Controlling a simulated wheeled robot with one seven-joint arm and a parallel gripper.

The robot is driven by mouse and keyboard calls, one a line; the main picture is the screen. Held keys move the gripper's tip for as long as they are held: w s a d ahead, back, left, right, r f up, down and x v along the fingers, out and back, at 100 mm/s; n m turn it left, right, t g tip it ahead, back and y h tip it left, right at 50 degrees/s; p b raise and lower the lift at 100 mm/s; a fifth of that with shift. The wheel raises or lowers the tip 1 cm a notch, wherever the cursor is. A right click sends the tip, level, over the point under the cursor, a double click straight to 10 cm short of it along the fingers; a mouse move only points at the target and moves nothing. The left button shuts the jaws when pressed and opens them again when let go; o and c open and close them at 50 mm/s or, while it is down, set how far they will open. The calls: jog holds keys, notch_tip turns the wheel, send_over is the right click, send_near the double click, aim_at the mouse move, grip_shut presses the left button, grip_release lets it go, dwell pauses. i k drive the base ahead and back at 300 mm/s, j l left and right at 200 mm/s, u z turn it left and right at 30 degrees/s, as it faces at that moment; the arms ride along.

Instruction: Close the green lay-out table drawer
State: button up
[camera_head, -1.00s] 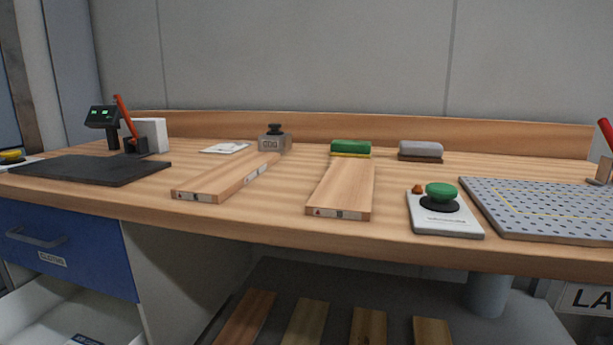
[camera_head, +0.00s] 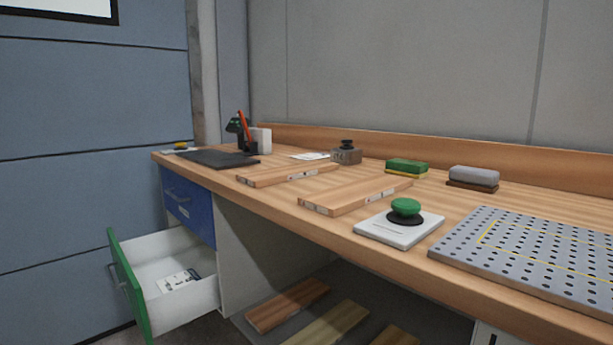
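The green-fronted drawer (camera_head: 128,290) is pulled out under the left end of the wooden lay-out table (camera_head: 340,222). Its white inside is open to view and holds a pale card or paper with dark marks (camera_head: 178,281). A handle (camera_head: 118,278) shows on the outer side of the green front. A blue drawer (camera_head: 189,208) above it is shut. My gripper is not in view.
On the table are two wooden boards (camera_head: 350,197), a white pad with a green button (camera_head: 400,227), a perforated grey plate (camera_head: 535,260) and a dark mat (camera_head: 220,159). More boards lie on the shelf below (camera_head: 287,305). A blue-grey wall (camera_head: 80,180) stands at left.

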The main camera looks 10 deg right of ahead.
aim_at(139, 262)
jog(key=u, duration=0.75)
jog(key=i+j+z, duration=0.35)
jog(key=i+j, duration=1.25)
jog(key=j, duration=0.15)
